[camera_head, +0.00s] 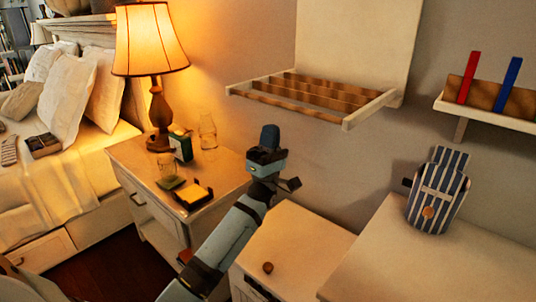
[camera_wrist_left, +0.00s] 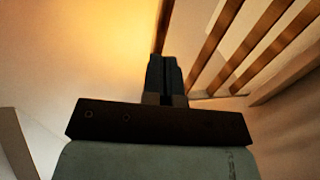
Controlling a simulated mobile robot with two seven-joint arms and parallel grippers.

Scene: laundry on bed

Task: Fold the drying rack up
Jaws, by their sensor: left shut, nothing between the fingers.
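The drying rack (camera_head: 345,118) is mounted on the wall at the upper middle of the head view. Its white frame with several wooden slats is folded down and sticks out from a white back panel (camera_head: 352,40). My left gripper (camera_head: 270,134) is shut and empty, pointing up, below and in front of the rack's left part in the head view. In the left wrist view the shut fingers (camera_wrist_left: 164,76) show at the centre, with the rack's slats (camera_wrist_left: 215,45) above and to the right. I cannot tell whether the fingers touch the rack. My right gripper is not in view.
A lit lamp (camera_head: 150,40), a glass jar (camera_head: 207,130) and small boxes stand on the nightstand at left. A striped bag (camera_head: 437,190) sits on the white cabinet at right. A wall shelf (camera_head: 485,113) holds red and blue items. The wall below the rack is clear.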

